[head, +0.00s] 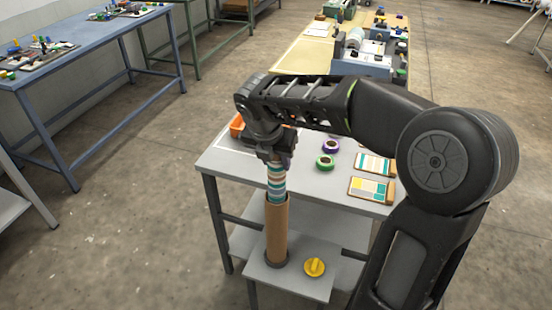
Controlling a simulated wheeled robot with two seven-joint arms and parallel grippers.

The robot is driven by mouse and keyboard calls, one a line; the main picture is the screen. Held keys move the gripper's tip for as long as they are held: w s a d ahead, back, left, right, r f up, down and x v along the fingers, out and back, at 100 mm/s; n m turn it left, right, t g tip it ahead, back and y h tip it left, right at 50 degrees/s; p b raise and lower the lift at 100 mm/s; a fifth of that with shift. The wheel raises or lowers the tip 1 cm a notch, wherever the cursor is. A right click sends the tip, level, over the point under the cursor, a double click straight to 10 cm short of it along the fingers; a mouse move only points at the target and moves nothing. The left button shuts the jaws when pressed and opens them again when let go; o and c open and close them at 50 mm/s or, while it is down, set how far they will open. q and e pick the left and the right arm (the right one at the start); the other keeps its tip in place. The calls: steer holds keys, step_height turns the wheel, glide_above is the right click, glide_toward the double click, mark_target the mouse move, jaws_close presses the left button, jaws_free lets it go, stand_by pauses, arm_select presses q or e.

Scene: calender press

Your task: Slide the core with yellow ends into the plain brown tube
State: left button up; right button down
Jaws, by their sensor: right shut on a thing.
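The plain brown tube (277,230) stands upright in a dark ring-shaped base on a low grey shelf. My right gripper (277,160) points down directly above the tube and is shut on a core (276,181) banded in teal, white and brown. The core hangs nearly upright, and its lower part is hidden at or inside the tube's mouth. Its top is hidden by the gripper, so I cannot see yellow on either end. A yellow cap-like piece (314,267) lies on the low shelf right of the tube. My left gripper is out of view.
A blue workbench (85,50) stands at the left. The floor between is clear.

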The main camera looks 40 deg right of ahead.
steer(key=c, duration=0.8)
jaws_free()
steer(key=shift+r+p, duration=2.45)
steer(key=shift+r, duration=0.1)
